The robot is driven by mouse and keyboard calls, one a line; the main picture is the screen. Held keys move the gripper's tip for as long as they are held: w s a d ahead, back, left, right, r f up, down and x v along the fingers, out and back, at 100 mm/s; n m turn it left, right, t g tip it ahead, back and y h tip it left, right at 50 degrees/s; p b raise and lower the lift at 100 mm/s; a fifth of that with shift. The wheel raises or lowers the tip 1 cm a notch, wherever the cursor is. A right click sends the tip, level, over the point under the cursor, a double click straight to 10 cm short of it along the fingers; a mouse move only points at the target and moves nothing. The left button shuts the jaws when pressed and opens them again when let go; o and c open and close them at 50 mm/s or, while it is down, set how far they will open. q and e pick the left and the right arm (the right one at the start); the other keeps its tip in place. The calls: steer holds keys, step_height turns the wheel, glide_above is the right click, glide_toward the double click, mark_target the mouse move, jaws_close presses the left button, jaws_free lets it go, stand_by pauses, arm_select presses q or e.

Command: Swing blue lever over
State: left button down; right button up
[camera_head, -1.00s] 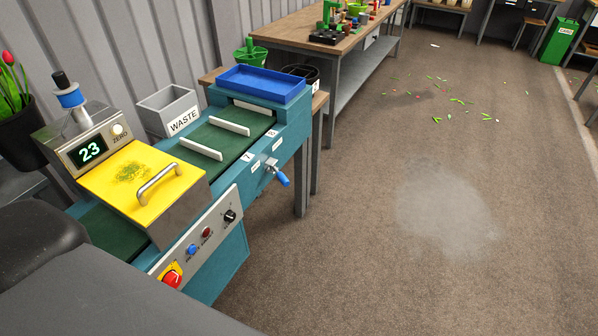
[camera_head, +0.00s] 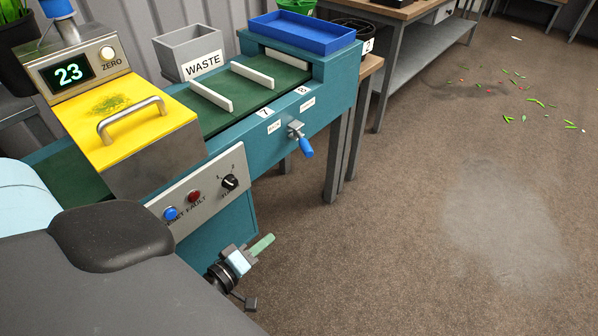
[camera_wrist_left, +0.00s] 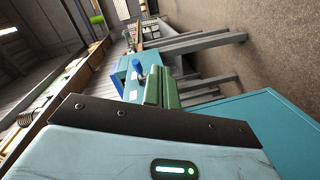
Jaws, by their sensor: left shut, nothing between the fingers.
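The blue lever (camera_head: 305,147) is a blue grip on a metal pivot, on the teal machine's side below the labels 7 and 8. Its grip points down and slightly right. My left gripper (camera_head: 263,244) is low beside the machine's front, below and left of the lever and apart from it. Its green fingers are shut with nothing between them. In the left wrist view the shut fingers (camera_wrist_left: 163,88) point along the machine, and the blue grip (camera_wrist_left: 139,70) shows just beyond them. My right gripper is not in view.
The teal machine carries a yellow cover (camera_head: 125,125), a display reading 23, a control panel (camera_head: 205,190) with buttons and a knob, and a blue tray (camera_head: 305,35). A grey WASTE bin (camera_head: 190,50) stands behind. The floor right of the lever is clear near the machine.

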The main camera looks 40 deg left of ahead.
arm_select(q)
steer(key=w+a+r+n+t+y+b, duration=0.25)
steer(key=w+a+n+y+b, duration=0.3)
steer(key=w+a+n, duration=0.4)
steer(key=b, duration=0.1)
glide_toward(304, 142)
steer(key=w+a+f, duration=0.2)
steer(key=a, duration=0.3)
steer(key=w, duration=0.1)
steer(key=w+d, duration=0.1)
steer(key=d, duration=0.1)
steer(key=shift+w+d+r+h, duration=0.2)
steer(key=shift+w+r+h, duration=0.1)
steer(key=shift+w, duration=0.1)
steer(key=shift+d, duration=0.1)
